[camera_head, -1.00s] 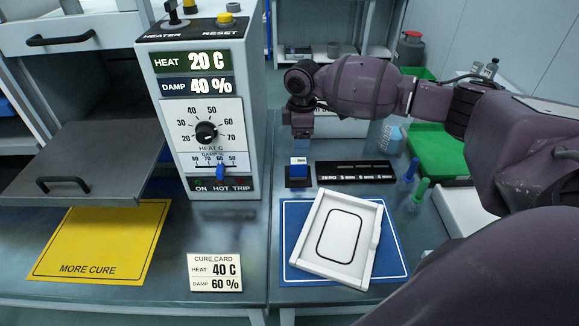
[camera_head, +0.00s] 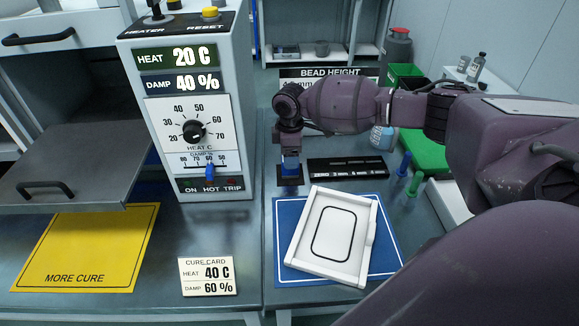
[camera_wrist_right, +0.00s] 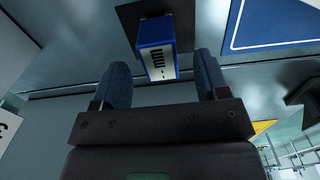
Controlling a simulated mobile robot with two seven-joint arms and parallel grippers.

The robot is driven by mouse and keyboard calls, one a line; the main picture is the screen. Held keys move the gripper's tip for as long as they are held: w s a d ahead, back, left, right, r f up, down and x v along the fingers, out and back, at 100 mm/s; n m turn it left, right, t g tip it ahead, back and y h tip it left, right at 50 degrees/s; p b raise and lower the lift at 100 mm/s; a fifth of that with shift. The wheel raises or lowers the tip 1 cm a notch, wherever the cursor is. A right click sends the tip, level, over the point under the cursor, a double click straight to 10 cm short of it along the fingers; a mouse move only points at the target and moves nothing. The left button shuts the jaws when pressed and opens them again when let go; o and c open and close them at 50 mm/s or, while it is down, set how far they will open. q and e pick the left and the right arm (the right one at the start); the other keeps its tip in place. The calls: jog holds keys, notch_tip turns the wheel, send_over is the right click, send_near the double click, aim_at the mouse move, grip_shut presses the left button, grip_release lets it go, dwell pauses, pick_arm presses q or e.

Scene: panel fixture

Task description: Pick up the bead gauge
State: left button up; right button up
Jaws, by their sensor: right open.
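The bead gauge is a small blue block (camera_wrist_right: 156,46) with a pale face marked "mm". It stands on a dark square pad (camera_wrist_right: 128,14). In the head view the gauge (camera_head: 290,168) shows just below my right gripper (camera_head: 289,153), partly hidden by it. In the right wrist view my right gripper (camera_wrist_right: 162,82) is open, its two dark blue fingers apart. The gauge lies ahead, in line with the gap between them. I cannot tell whether a finger touches it. My left gripper is not in view.
A black slotted block (camera_head: 347,168) lies right of the gauge. A white panel (camera_head: 307,262) with a black bead outline rests on a blue mat (camera_head: 284,272) in front. The control box (camera_head: 228,112) stands to the left. Blue and green pegs (camera_head: 414,184) stand at right.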

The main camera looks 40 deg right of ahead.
notch_tip(320, 180, down, 2)
jog(key=shift+f, duration=0.15)
jog(key=shift+c, duration=0.3)
jog(key=c, duration=1.1)
jog(key=shift+o, duration=0.2)
